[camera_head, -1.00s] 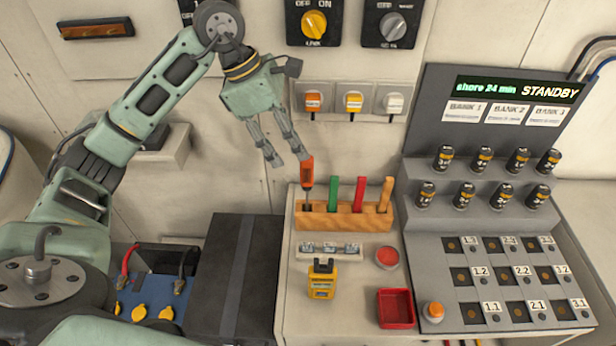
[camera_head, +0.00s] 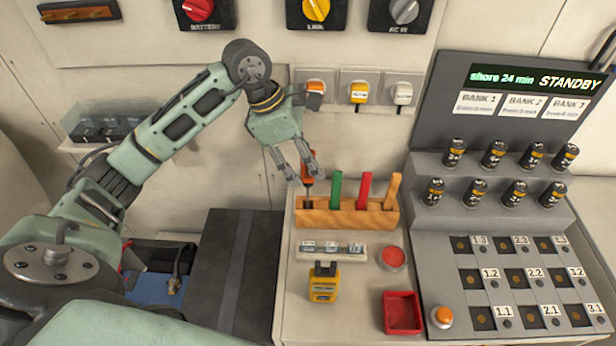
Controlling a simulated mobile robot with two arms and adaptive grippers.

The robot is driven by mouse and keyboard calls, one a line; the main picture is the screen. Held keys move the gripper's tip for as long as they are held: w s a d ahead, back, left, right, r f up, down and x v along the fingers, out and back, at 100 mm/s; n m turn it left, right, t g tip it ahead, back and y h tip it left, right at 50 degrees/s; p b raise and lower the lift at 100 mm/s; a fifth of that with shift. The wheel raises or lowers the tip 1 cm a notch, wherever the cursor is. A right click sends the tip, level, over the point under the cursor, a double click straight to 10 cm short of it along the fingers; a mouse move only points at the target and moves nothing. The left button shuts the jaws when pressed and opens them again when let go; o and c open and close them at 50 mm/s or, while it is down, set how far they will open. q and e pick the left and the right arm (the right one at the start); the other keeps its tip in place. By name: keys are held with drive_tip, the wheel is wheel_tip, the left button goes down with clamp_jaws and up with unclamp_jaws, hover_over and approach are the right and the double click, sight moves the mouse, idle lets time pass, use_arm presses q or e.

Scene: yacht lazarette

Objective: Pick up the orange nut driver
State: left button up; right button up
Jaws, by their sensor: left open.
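The orange nut driver (camera_head: 308,183) stands upright at the left end of the wooden tool rack (camera_head: 342,218), its dark shaft down in the block. My left gripper (camera_head: 308,181) is open above the rack, with its fingers at the driver's handle. The fingers hide much of the handle, and I cannot tell whether they touch it. My right gripper is not in view.
Green (camera_head: 336,189), red (camera_head: 365,190) and light orange (camera_head: 393,191) handles stand in the same rack to the right. In front lie a clear strip case (camera_head: 331,249), a yellow tester (camera_head: 323,283) and a red tray (camera_head: 402,313). The battery panel (camera_head: 510,205) rises at right.

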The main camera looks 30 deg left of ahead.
use_arm(q)
drive_tip(key=shift+x, duration=0.95)
drive_tip(key=shift+w+a, duration=0.1)
drive_tip(key=shift+a, duration=0.05)
drive_tip(key=shift+c, duration=0.3)
clamp_jaws()
